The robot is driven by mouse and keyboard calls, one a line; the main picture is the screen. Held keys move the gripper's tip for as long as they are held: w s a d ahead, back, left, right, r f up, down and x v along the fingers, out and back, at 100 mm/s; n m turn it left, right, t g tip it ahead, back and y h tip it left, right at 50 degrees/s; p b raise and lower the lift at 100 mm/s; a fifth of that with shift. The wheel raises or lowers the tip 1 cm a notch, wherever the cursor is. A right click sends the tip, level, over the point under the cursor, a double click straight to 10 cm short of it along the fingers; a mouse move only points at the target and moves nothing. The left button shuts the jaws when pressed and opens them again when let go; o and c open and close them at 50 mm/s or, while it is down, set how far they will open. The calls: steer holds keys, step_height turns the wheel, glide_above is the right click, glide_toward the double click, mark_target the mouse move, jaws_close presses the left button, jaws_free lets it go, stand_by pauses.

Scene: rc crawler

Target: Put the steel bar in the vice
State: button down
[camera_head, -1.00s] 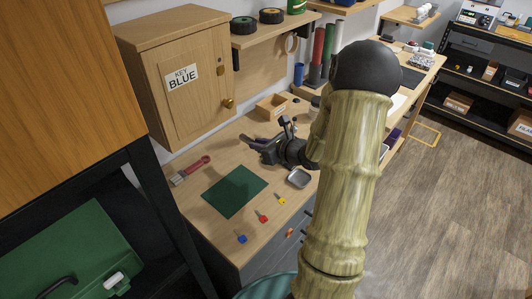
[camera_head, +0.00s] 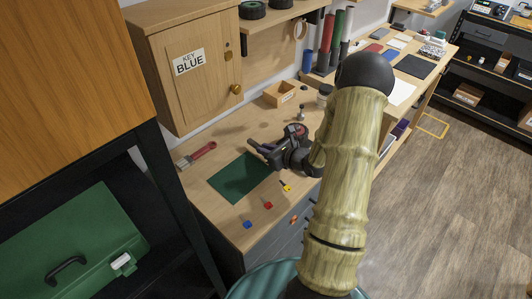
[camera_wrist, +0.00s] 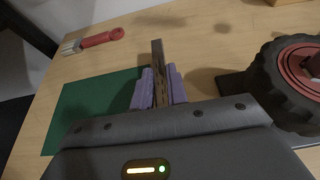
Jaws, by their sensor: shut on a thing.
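My gripper (camera_head: 260,151) is low over the right part of the green mat (camera_head: 238,178) in the head view. In the wrist view its purple fingers (camera_wrist: 158,88) are shut on a narrow, dark flat bar (camera_wrist: 157,56), which I take to be the steel bar. The bar sticks out beyond the fingertips, and its lower part is hidden between them. I cannot make out the vice for certain in either view; my arm covers part of the bench.
A treaded black wheel with a red hub (camera_wrist: 297,75) is close to the right of my gripper. A red-handled brush (camera_head: 198,155) lies left. Blue (camera_head: 247,224), red (camera_head: 268,205) and yellow (camera_head: 287,187) keys lie along the front. A wooden box (camera_head: 281,95) is behind.

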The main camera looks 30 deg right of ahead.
steer(key=shift+f, duration=0.9)
steer(key=shift+f, duration=0.15)
steer(key=c, duration=1.4)
jaws_free()
steer(key=shift+s+r, duration=0.1)
steer(key=shift+r, duration=0.1)
step_height(320, 180, up, 4)
steer(key=r+b, duration=0.1)
glide_above(291, 176)
steer(key=shift+s+f, duration=0.1)
steer(key=shift+f, duration=0.15)
